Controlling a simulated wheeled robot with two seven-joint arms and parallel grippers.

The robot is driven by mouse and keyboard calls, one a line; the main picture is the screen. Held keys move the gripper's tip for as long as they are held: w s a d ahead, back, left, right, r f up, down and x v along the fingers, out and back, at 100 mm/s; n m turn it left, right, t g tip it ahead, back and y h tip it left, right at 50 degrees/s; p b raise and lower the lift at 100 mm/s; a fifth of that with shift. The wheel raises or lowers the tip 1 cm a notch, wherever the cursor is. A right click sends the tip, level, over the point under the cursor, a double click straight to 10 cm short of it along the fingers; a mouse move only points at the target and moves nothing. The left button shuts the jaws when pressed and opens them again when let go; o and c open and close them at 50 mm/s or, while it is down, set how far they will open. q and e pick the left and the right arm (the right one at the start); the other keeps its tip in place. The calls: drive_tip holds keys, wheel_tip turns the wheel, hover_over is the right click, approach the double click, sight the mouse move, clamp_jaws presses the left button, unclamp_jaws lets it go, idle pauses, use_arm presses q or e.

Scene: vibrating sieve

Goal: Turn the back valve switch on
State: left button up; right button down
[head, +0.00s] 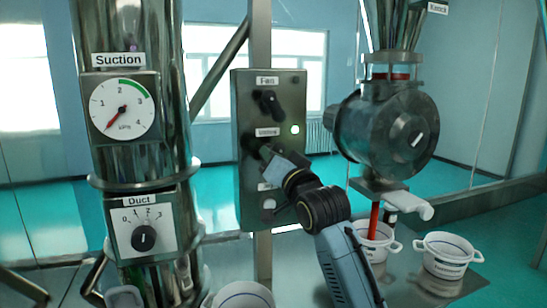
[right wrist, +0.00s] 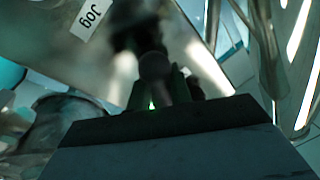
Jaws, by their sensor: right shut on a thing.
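A grey control panel (head: 284,107) stands upright in the middle of the head view, with a black knob (head: 269,103) under a "Fan" label. Below it is a second label that is too small to read, with a dark knob (head: 252,144) partly hidden by my right gripper (head: 266,153). My right gripper is shut on this second knob. In the right wrist view the dark, blurred knob (right wrist: 152,65) lies between the fingers. No switch label reading "back valve" is legible. My left gripper is not in view.
A round metal valve housing (head: 390,135) stands to the right, close to my right arm. A metal duct carries a "Suction" gauge (head: 122,108) and "Duct" dial (head: 143,237) at left. White pots (head: 447,256) stand at lower right. A green-white lamp (head: 295,129) is on the panel.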

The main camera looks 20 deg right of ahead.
drive_tip(key=c, duration=1.3)
unclamp_jaws()
drive_tip(key=shift+s, duration=0.1)
drive_tip(key=b+v, duration=0.2)
drive_tip(key=v, duration=1.1)
drive_tip(key=shift+s, duration=0.1)
